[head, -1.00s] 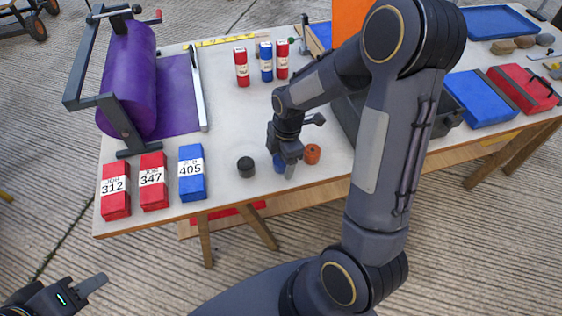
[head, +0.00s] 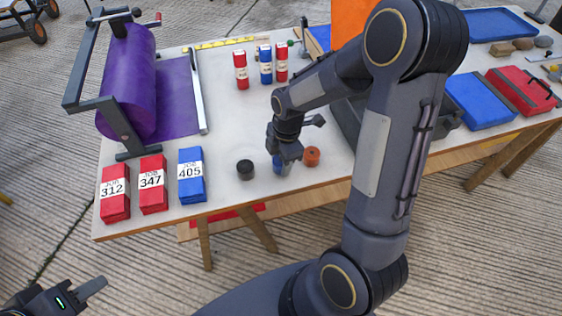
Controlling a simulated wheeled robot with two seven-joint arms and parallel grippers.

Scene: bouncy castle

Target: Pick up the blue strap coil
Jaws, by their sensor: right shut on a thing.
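The blue strap coil (head: 279,168) is on the table's front part, between a black coil and an orange coil, mostly hidden by my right gripper. My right gripper (head: 284,164) points down at the coil, with its fingers around it, and is shut on it. I cannot tell whether the coil touches the table. My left gripper (head: 92,288) is at the lower left corner, away from the table; only part of it shows, and its opening cannot be made out.
The black coil (head: 245,169) and the orange coil (head: 312,156) stand close on either side. Red and blue JOB boxes (head: 153,183) line the table's (head: 225,130) front left. A purple roll (head: 128,75) stands behind them.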

